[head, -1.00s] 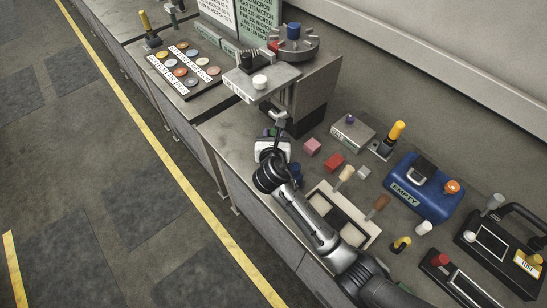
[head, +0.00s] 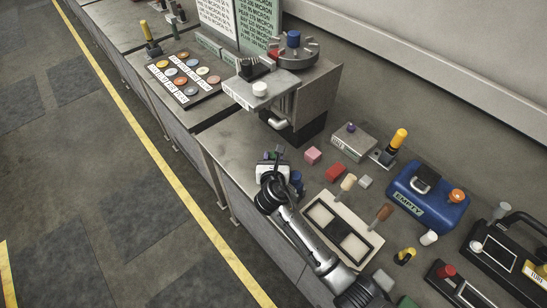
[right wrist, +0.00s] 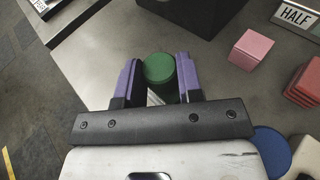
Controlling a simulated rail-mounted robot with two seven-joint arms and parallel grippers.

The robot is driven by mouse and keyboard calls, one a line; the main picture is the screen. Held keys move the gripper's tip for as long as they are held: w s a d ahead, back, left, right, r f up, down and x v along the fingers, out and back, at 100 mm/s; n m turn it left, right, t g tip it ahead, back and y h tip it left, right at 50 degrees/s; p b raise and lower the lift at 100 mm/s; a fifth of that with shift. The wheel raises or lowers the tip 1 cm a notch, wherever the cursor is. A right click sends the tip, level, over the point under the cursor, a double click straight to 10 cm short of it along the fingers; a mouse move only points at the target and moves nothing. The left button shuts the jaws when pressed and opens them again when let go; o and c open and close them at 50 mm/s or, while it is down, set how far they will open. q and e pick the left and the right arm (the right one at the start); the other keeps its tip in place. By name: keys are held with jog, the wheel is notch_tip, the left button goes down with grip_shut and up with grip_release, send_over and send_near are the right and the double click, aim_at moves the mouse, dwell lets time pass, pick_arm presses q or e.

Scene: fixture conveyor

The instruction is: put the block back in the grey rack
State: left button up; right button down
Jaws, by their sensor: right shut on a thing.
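My right gripper (right wrist: 158,82), with purple fingers, is shut on a green round-topped piece (right wrist: 158,68). In the head view the gripper (head: 273,157) is at the near edge of the grey bench, and its hold is mostly hidden. I cannot tell whether the piece touches the bench. Loose blocks lie to its right: a pink cube (head: 313,156), a red block (head: 335,173) and a small grey block (head: 365,182). The pink cube also shows in the right wrist view (right wrist: 252,49). I cannot tell which thing is the grey rack. My left gripper is not in view.
A grey stand (head: 240,93) with a white knob is behind the gripper. A blue cylinder (head: 297,179) stands close beside it. A cream tray (head: 372,240), a grey labelled box (head: 343,153) and a blue EMPTY box (head: 440,198) are to the right.

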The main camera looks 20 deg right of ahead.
jog(key=c, duration=1.1)
grip_release()
jog(key=shift+f, duration=0.1)
jog(key=o, duration=0.3)
jog(key=shift+s+a+r, duration=0.1)
jog(key=shift+s+r, duration=0.15)
jog(key=shift+r, duration=0.05)
jog(key=p+v, duration=0.2)
jog(key=v, duration=0.9)
jog(key=shift+s+a, duration=0.1)
jog(key=shift+s, duration=0.1)
